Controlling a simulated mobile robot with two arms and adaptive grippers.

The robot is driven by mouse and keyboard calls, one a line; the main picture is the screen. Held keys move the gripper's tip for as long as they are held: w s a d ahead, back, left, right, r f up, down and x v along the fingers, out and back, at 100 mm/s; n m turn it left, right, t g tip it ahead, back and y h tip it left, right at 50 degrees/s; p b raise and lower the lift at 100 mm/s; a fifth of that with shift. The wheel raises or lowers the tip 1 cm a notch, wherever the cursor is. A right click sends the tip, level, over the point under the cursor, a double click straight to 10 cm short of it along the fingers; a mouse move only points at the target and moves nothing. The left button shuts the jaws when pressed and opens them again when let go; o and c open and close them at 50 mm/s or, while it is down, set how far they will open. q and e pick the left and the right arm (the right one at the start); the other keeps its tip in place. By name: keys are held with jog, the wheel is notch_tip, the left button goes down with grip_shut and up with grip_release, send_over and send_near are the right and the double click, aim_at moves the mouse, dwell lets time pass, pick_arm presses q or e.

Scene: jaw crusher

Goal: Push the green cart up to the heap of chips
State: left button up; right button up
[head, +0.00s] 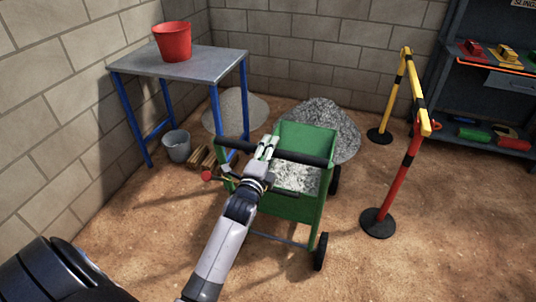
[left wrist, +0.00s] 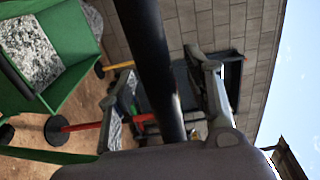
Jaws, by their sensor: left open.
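The green cart (head: 284,205) stands on the dirt floor with grey-white chips (head: 293,177) in its tray and a black handle bar on my side. A heap of grey chips (head: 335,117) lies just beyond it against the back wall; the cart hides its near edge, so I cannot tell whether they touch. My left gripper (head: 266,149) is at the handle bar with its jaws open. In the left wrist view the black bar (left wrist: 150,55) passes between the two spread fingers (left wrist: 170,95), and the green tray (left wrist: 72,80) shows at left. My right gripper is out of view.
A paler heap (head: 237,108) lies left of the chips. A yellow and red barrier (head: 409,125) and a shelf (head: 490,90) stand at right.

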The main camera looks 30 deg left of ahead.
pick_arm(q)
jog(key=shift+c, duration=0.3)
grip_shut()
dwell(0.6)
